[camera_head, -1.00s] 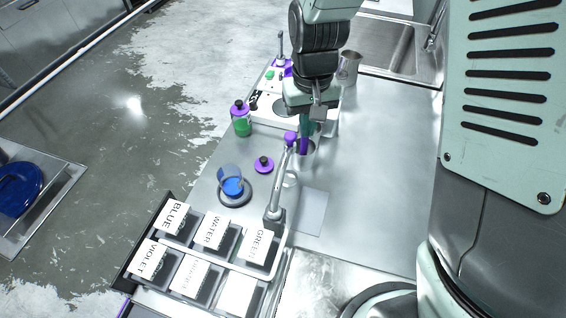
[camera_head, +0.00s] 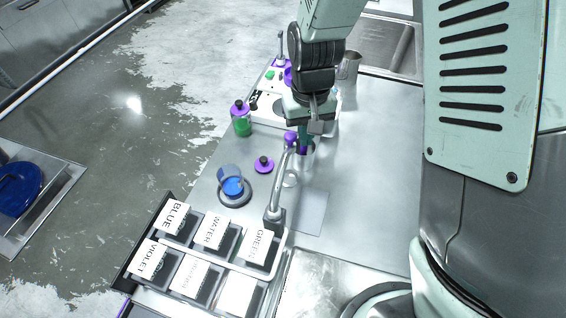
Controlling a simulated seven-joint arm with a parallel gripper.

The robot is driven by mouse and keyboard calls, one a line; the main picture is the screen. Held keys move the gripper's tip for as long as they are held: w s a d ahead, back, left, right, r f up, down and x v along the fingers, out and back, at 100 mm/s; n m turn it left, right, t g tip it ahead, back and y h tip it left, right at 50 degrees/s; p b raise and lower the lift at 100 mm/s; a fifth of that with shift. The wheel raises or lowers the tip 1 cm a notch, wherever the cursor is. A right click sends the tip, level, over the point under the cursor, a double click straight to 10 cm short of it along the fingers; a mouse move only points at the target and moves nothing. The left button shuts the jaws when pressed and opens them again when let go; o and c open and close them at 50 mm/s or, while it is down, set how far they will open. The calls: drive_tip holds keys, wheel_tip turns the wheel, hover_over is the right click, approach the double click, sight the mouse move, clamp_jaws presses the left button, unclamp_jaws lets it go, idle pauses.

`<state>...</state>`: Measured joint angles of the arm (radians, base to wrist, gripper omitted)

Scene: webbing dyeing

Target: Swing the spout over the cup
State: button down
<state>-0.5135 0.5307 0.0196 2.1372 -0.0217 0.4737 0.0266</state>
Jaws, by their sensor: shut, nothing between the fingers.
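The spout (camera_head: 280,180) is a thin grey arm rising from a post beside the rack, with a purple end (camera_head: 290,138). My gripper (camera_head: 303,144) points down, shut and empty, close to the right of the purple end. Whether it touches the spout or cup is unclear.
A rack of labelled boxes (camera_head: 285,240) is in front. Another metal cup (camera_head: 348,66) stands behind. The bench (camera_head: 375,170) on the right is clear.

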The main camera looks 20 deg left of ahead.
drive_tip(key=shift+a, duration=1.2)
drive_tip(key=shift+a, duration=1.05)
drive_tip(key=shift+s+a, duration=0.1)
drive_tip(key=shift+s+a, duration=0.2)
drive_tip(key=shift+a, duration=0.95)
drive_tip(key=shift+s+a, duration=0.25)
drive_tip(key=shift+a, duration=0.25)
drive_tip(key=shift+s+a, duration=0.2)
drive_tip(key=shift+a, duration=0.35)
